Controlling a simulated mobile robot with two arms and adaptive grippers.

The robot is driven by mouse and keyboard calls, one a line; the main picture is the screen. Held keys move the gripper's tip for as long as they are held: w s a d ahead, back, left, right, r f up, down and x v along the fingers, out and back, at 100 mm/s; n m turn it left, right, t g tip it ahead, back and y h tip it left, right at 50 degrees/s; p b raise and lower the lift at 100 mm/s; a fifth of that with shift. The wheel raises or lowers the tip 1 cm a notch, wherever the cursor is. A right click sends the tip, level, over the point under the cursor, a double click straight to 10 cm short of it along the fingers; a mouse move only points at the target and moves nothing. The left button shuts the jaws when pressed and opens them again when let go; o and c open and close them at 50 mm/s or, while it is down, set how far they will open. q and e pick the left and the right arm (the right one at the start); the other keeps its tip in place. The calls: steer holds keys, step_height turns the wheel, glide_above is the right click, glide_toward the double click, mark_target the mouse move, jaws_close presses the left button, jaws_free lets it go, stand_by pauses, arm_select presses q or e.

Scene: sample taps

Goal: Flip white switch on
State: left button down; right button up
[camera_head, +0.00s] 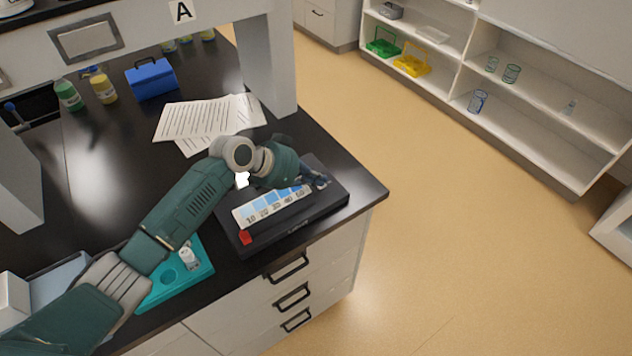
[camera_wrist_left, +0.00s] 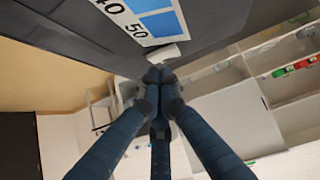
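A black device (camera_head: 318,205) lies near the front right corner of the black bench. Its sloped panel (camera_head: 270,206) has blue squares and numbers up to 50, and a red switch (camera_head: 245,237) sits at its left end. In the left wrist view a small white switch (camera_wrist_left: 168,55) shows beside the panel end marked 50 (camera_wrist_left: 150,20). My left gripper (camera_head: 321,182) is over the right end of the device. In the left wrist view its fingertips (camera_wrist_left: 158,75) are closed together, empty, just by the white switch. I cannot tell if they touch it. In the head view the gripper hides the white switch.
Printed papers (camera_head: 205,120) lie behind the device. A teal rack (camera_head: 178,275) with a white piece is under my left arm. A blue box (camera_head: 151,79) and several bottles (camera_head: 104,89) stand farther back. A shelf post (camera_head: 267,65) rises behind. The floor at right is clear.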

arm_select(q)
steer(key=shift+w, duration=0.1)
steer(key=shift+w+a+f+b, duration=0.2)
steer(key=shift+w+a+b, duration=0.1)
steer(key=shift+w, duration=0.25)
steer(key=shift+w+a+f+b, duration=0.15)
steer(key=shift+w+a+b, duration=0.1)
steer(key=shift+w, duration=0.25)
steer(key=shift+r, duration=0.15)
steer(key=shift+r+p, duration=0.3)
steer(key=r+p, duration=0.3)
steer(key=r, duration=0.1)
steer(key=shift+s+d, duration=0.15)
steer(key=shift+d, duration=0.15)
steer(key=shift+s+a+b, duration=0.35)
steer(key=shift+a+b, duration=0.1)
steer(key=shift+a, duration=0.1)
steer(key=s+b+v, duration=0.1)
steer(key=b+v, duration=0.1)
steer(key=v, duration=0.7)
steer(key=shift+d, duration=0.45)
arm_select(e)
steer(key=shift+w+a+f, duration=0.4)
steer(key=shift+a, duration=0.2)
